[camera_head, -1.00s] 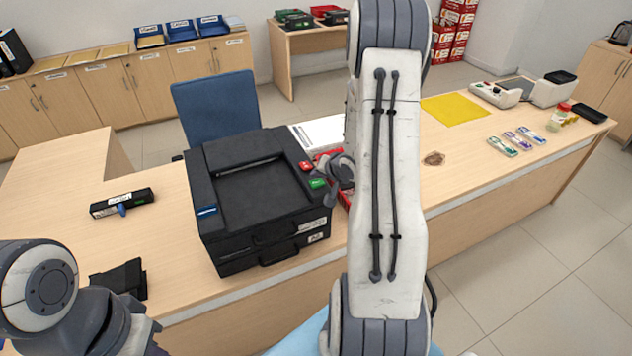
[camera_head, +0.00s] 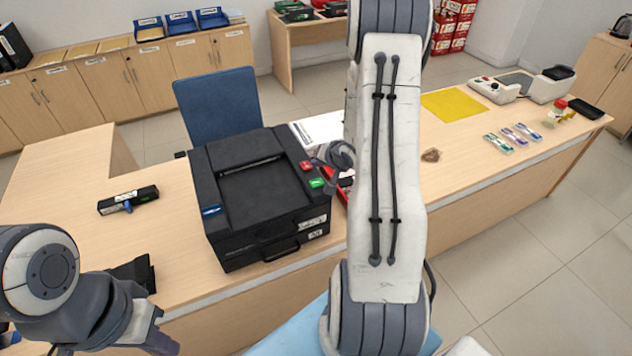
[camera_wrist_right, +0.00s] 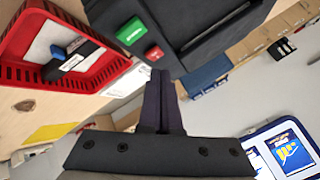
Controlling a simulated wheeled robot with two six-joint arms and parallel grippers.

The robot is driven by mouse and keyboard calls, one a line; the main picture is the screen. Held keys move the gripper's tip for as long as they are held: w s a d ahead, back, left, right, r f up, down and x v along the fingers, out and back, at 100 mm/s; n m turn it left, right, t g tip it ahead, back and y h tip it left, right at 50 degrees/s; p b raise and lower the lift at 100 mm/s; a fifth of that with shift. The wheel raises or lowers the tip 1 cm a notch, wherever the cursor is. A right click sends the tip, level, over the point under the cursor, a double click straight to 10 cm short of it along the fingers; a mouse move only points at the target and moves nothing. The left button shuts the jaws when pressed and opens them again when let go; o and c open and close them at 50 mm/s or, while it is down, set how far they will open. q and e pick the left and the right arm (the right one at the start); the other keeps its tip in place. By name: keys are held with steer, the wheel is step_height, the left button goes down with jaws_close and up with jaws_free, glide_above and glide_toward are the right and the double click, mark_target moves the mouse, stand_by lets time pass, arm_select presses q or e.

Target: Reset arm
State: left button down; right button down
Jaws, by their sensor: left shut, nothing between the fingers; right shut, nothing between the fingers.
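My left arm comes in at the lower left of the head view, and its gripper (camera_head: 160,342) is low, in front of the counter's near edge, with its fingers together and empty. My right arm rises through the middle of the head view and hides part of the counter. My right gripper (camera_wrist_right: 160,102) shows in the right wrist view with its two dark fingers closed together and nothing between them. The black machine (camera_head: 262,195) with red and green buttons stands on the counter, left of my right arm; it also shows in the right wrist view (camera_wrist_right: 185,25).
A red tray (camera_wrist_right: 100,82) lies beside the machine, partly hidden by my right arm in the head view. A black device (camera_head: 128,200) lies on the left counter. A yellow sheet (camera_head: 453,106) and several small packs lie on the right. A blue chair (camera_head: 217,105) stands behind.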

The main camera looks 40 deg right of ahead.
stand_by(0.4)
steer(key=shift+w+a+r, duration=0.1)
steer(key=shift+w+a, duration=0.05)
steer(key=shift+a, duration=0.15)
steer(key=s+a+r+n+g+b, duration=0.15)
steer(key=a+n, duration=0.25)
steer(key=a, duration=0.6)
steer(key=a+r+n+g+b, duration=0.2)
steer(key=a+n+b, duration=0.15)
steer(key=a, duration=0.75)
steer(key=s+a+n+g+b, duration=0.1)
steer(key=s+a+n+g, duration=0.1)
steer(key=s+a, duration=0.3)
steer(key=s+a+r+n+g+y+b, duration=0.1)
steer(key=s+a+n, duration=0.4)
steer(key=s, duration=0.7)
steer(key=s+a+r+n+g+y+b, duration=0.1)
steer(key=s+a+n+g, duration=0.1)
steer(key=s+a, duration=0.4)
steer(key=shift+s+r+n+g, duration=0.15)
steer(key=shift+s+n+g, duration=0.2)
steer(key=shift+s+n, duration=0.65)
steer(key=shift+s+m, duration=0.2)
steer(key=shift+m, duration=0.15)
